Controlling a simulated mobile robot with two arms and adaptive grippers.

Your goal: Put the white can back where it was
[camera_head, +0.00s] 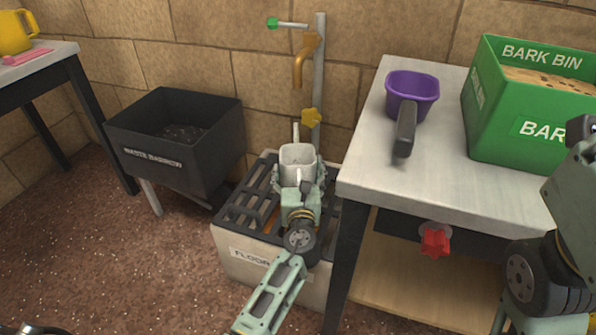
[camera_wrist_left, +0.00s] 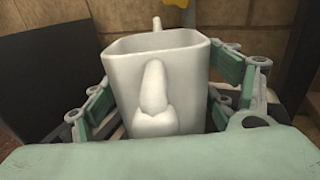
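The white can (camera_head: 297,158) is a square, open-topped vessel, upright in my left gripper (camera_head: 299,183). It is at the tap, over or on the black grate of the floor drain (camera_head: 250,265); I cannot tell whether it rests on the grate. In the left wrist view the white can (camera_wrist_left: 160,70) fills the middle, its thick handle facing the camera. The left gripper's fingers (camera_wrist_left: 172,100) are on both sides of it, closed against its walls. The can's base is hidden. Part of my right arm shows at the right edge; its gripper is out of view.
An orange tap (camera_head: 304,62) with a yellow knob (camera_head: 311,118) is on a grey pipe behind the can. A waste barrow (camera_head: 160,165) stands left. The bench (camera_head: 368,165) at right holds a purple scoop (camera_head: 411,88) and a green bark bin (camera_head: 500,130). A yellow jug (camera_head: 14,35) stands far left.

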